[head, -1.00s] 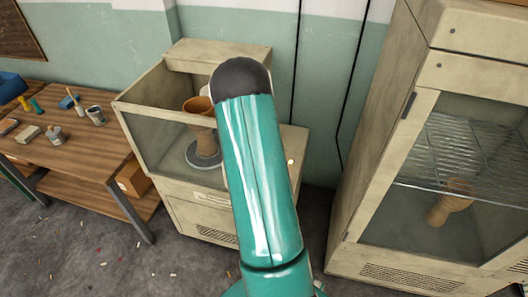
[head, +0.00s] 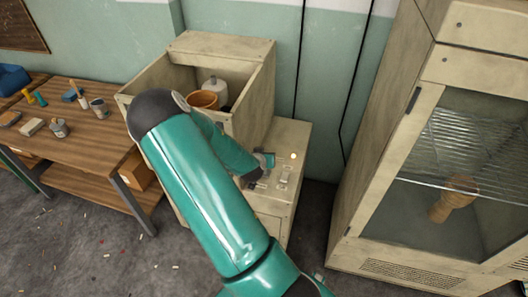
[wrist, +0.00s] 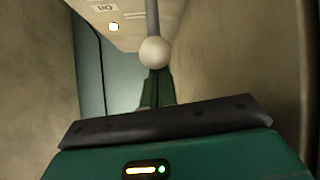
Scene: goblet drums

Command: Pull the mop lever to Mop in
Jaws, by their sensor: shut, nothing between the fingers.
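In the wrist view a pale round knob (wrist: 154,52) sits on a grey rod, which looks like the mop lever. My gripper (wrist: 155,86) is shut, with its dark green fingers just below the knob in the picture. I cannot tell whether they touch it. In the head view my gripper (head: 258,181) is small and partly hidden, low over the side panel (head: 290,140) of the beige machine. Small pale fittings (head: 284,176) stand on that panel to its right; which one is the lever is unclear there.
The machine's open bin (head: 262,92) holds a clay goblet drum (head: 203,100) and a pale container (head: 215,88). A tall glass-fronted cabinet (head: 385,180) stands at right. A wooden workbench (head: 85,150) with tools stands at left. A small lit lamp (head: 293,156) glows on the panel.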

